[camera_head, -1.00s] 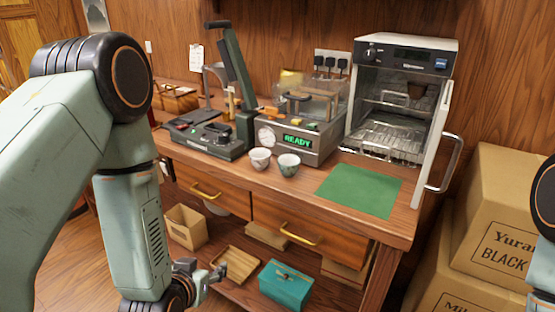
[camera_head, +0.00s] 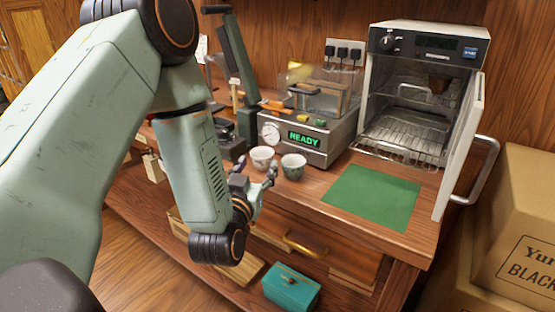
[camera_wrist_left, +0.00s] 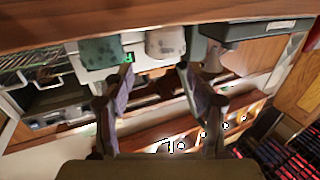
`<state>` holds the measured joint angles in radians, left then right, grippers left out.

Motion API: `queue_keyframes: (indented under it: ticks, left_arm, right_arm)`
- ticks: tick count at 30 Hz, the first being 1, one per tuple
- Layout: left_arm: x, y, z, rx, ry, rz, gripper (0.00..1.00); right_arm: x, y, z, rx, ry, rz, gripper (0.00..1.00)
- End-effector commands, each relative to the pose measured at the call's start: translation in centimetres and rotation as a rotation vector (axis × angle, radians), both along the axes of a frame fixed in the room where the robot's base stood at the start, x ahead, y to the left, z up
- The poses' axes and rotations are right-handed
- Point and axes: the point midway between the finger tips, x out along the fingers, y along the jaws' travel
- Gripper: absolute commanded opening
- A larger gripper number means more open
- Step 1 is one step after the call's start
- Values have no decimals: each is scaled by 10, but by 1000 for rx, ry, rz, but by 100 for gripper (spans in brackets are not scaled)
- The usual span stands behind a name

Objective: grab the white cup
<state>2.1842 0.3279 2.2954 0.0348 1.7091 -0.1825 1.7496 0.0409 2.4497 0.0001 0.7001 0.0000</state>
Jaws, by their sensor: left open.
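The white cup (camera_head: 262,159) stands upright on the wooden bench in front of the machine with the READY display. It also shows upside down in the left wrist view (camera_wrist_left: 165,43), beyond and between my fingertips. A green-patterned cup (camera_head: 293,168) stands close to its right; in the left wrist view it (camera_wrist_left: 101,52) lies to the left. My left gripper (camera_head: 257,170) is open and empty at the bench's front edge, just in front of the cups. Its fingers (camera_wrist_left: 150,85) look apart from the white cup. My right gripper is not in view.
The READY machine (camera_head: 308,140) stands behind the cups. A green mat (camera_head: 372,196) lies clear to the right, before an open oven (camera_head: 420,100) whose door (camera_head: 462,150) swings forward. A lever press (camera_head: 240,75) stands to the left. A teal box (camera_head: 291,287) sits below.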

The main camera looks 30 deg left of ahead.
Motion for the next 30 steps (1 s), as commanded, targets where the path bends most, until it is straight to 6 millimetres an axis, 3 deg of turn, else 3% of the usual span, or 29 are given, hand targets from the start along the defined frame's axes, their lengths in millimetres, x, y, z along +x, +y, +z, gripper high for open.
queue_keyframes:
  ticks: [11, 21, 30]
  left_arm:
    - [24, 15, 0, 1, -7, 14, 58]
    - [68, 27, -5, 1, -7, 12, 58]
    - [74, 27, -5, 1, -5, 8, 57]
  right_arm:
    - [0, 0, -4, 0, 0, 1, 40]
    - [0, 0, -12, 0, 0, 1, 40]
    - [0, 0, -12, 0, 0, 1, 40]
